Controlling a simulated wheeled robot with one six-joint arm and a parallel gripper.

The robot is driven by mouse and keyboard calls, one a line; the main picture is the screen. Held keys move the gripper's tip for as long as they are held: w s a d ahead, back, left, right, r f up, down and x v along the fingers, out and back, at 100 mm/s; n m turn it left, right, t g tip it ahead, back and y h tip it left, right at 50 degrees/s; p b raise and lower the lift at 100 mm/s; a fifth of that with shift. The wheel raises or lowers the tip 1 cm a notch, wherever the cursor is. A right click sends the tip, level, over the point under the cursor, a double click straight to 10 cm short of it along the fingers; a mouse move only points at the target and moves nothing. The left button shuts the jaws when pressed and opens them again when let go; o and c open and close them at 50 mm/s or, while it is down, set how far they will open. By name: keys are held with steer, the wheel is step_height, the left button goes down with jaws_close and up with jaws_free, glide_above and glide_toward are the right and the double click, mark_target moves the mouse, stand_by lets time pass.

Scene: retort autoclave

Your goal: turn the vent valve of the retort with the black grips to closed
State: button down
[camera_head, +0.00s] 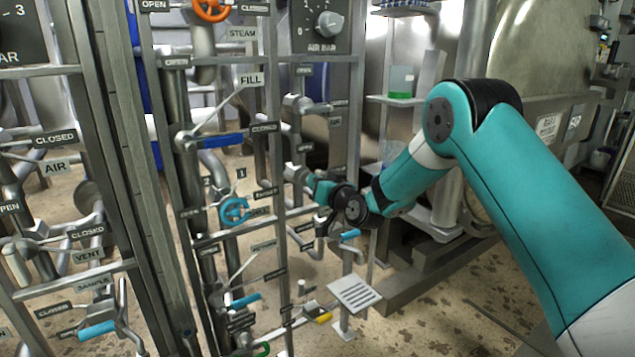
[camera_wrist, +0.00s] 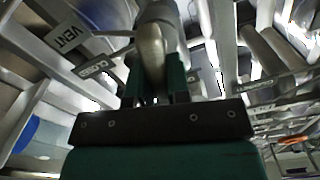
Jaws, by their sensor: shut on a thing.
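In the wrist view, my gripper (camera_wrist: 155,95) has its two green fingers shut around a smooth grey metal valve handle (camera_wrist: 152,50). A VENT plate (camera_wrist: 68,36) and a CLOSED label (camera_wrist: 100,66) are left of the handle. In the head view, my gripper (camera_head: 298,174) is at the right-hand part of the pipe frame, and its fingertips are small and partly hidden by a pipe. The handle's exact angle is hard to tell. I cannot make out any black grips on the retort.
A blue FILL lever (camera_head: 222,140), a light-blue round handwheel (camera_head: 234,211) and a yellow-tipped lever (camera_head: 322,317) are near my gripper. Upright frame posts (camera_head: 275,200) stand close by. A large steel vessel (camera_head: 535,50) is behind my arm. Another valve panel is at the left.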

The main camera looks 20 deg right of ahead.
steer(key=m+p, duration=0.1)
steer(key=m, duration=0.2)
steer(key=shift+d+m, duration=0.15)
steer(key=shift+m, duration=0.25)
steer(key=m+p, duration=0.2)
steer(key=m, duration=0.2)
steer(key=shift+w+d+f+m, duration=0.1)
steer(key=shift+m, duration=0.2)
steer(key=m+p, duration=0.2)
steer(key=m, duration=0.2)
steer(key=shift+f+p, duration=0.15)
steer(key=shift+p, duration=0.15)
steer(key=shift+f+m+p, duration=0.15)
steer(key=shift+m+p, duration=0.4)
steer(key=shift+m, duration=0.55)
steer(key=shift+f, duration=0.1)
steer(key=c, duration=1.1)
jaws_free()
steer(key=shift+d, duration=0.1)
